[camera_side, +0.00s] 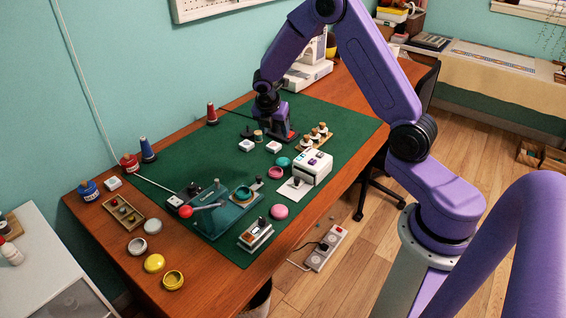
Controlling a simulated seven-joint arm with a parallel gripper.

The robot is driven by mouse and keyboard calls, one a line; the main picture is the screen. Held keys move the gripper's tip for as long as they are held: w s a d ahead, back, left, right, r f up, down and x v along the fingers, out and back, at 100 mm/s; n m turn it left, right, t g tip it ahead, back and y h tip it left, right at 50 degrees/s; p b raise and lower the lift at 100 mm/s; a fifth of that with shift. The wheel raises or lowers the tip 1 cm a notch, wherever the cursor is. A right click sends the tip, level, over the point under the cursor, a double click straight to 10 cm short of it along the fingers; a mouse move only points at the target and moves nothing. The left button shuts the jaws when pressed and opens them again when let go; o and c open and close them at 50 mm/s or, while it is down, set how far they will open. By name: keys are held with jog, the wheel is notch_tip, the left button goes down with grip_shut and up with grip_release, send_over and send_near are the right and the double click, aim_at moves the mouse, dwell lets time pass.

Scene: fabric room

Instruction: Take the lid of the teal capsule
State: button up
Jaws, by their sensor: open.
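A teal round piece (283,162), which looks like a lid, lies on the green mat left of the white box.
A pink cup (276,172) lies close beside the teal lid. The white box (312,167) with buttons stands right of it. The lever press (215,208) with a red knob is front left. A pink disc (279,212) lies near the front. Small white blocks (273,147) are near my gripper.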

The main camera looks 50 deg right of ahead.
send_over(282, 161)
jog(key=a, duration=0.2)
jog(key=f, duration=1.1)
jog(key=shift+s+d+f, duration=0.15)
jog(key=shift+s, duration=0.1)
jog(key=x, duration=0.3)
jog(key=shift+s+f, duration=0.2)
jog(key=shift+f, duration=0.2)
jog(key=shift+w+d+f, duration=0.15)
jog(key=shift+f, duration=0.55)
jog(key=c, duration=0.7)
